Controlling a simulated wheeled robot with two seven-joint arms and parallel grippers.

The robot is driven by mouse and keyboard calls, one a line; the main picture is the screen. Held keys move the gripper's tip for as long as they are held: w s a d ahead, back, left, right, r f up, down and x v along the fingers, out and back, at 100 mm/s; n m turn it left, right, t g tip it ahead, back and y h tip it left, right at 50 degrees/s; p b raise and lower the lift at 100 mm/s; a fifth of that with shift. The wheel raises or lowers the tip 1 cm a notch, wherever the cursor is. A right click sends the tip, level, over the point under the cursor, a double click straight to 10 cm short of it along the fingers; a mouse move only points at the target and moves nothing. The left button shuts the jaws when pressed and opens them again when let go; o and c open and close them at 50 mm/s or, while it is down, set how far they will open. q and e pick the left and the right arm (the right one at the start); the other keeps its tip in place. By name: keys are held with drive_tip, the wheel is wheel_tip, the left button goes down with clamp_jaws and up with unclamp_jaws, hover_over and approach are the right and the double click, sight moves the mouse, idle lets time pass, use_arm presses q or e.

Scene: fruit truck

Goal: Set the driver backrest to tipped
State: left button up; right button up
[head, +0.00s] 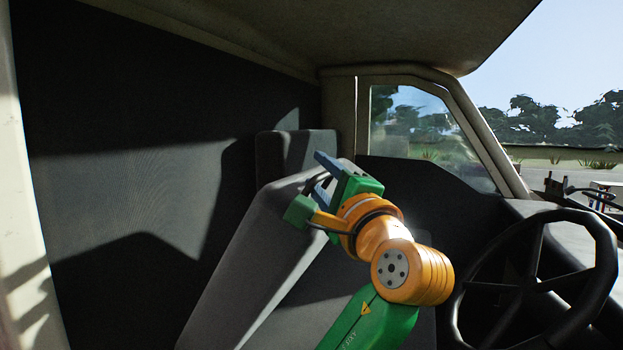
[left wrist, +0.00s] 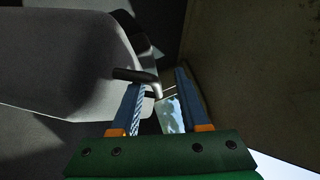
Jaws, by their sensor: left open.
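The driver backrest (head: 245,265) is a grey padded seat back, leaning with its top to the right, toward the steering wheel. In the left wrist view its pale grey padding (left wrist: 60,60) fills the upper left. My left gripper (head: 314,180) is at the top of the backrest, open. In the wrist view my left gripper's blue fingers (left wrist: 158,82) stand apart, and a short dark bar (left wrist: 128,74) beside the padding reaches in at the left finger. I cannot tell whether they touch. My right gripper is not in view.
A second upright seat back (head: 298,150) stands behind. The black steering wheel (head: 535,285) is at the right, below the windscreen. A dark rear wall (head: 120,200) is at the left. The far door window (head: 415,125) lies beyond my gripper.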

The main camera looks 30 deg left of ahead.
use_arm(q)
drive_tip(key=shift+s+d+f+b, duration=0.3)
drive_tip(key=shift+s+d+f, duration=0.15)
drive_tip(key=shift+d, duration=0.3)
drive_tip(key=shift+w+d+f, duration=0.1)
drive_tip(key=shift+d+f, duration=0.05)
drive_tip(key=shift+d, duration=0.25)
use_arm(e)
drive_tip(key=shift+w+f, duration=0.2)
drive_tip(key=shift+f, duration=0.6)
use_arm(q)
drive_tip(key=b+v, duration=0.3)
drive_tip(key=v, duration=0.5)
drive_tip(key=shift+s, duration=0.55)
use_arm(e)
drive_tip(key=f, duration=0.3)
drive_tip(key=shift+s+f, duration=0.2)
use_arm(q)
drive_tip(key=shift+s+b, duration=0.15)
drive_tip(key=shift+b, duration=0.2)
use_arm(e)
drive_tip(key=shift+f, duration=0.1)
